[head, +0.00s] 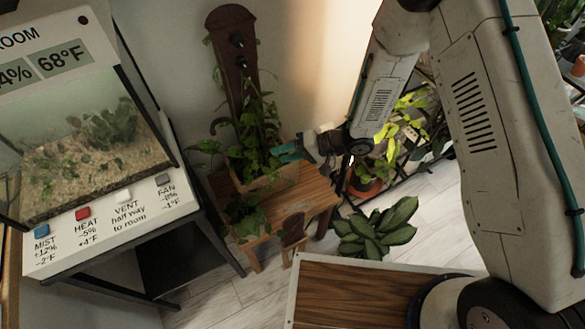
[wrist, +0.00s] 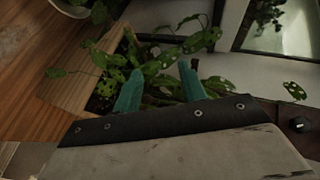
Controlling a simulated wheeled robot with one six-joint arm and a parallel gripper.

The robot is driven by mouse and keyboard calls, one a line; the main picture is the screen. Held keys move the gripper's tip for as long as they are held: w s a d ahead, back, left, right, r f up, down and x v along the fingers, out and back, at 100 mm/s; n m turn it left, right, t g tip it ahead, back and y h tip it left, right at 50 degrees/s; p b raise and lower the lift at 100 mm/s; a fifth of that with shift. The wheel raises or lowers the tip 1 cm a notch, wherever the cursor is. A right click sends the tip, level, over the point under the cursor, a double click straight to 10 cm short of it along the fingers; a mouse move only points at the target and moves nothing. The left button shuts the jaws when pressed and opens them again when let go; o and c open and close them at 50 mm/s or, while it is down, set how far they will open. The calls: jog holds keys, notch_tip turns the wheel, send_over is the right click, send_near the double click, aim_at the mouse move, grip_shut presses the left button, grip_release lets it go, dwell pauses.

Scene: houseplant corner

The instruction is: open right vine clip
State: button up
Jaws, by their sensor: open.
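A tall dark wooden board (head: 228,25) stands at the back of a wooden planter box (head: 283,180), with vines climbing its lower part. Small dark fittings (head: 238,41) sit on its upper face; I cannot tell whether they are clips. My gripper (head: 287,153) has teal fingers and is at the right side of the vines, above the box. In the wrist view my gripper (wrist: 160,85) is open, with leaves (wrist: 158,68) beyond and between its fingers. A small dark piece (wrist: 195,64) shows by the right fingertip. The right vine clip is not clearly visible; leaves may hide it.
The box stands on a small wooden table (head: 318,192). A terrarium (head: 85,150) on a white stand with labelled buttons (head: 82,213) is at left. A leafy plant (head: 378,230) is on the floor, and a potted plant (head: 367,184) is behind my arm. Pale floor shows between.

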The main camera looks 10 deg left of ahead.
jog(key=s+d, duration=0.2)
jog(key=s, duration=0.3)
jog(key=shift+s+d+r, duration=0.2)
jog(key=shift+d+r, duration=0.05)
jog(key=shift+d, duration=0.1)
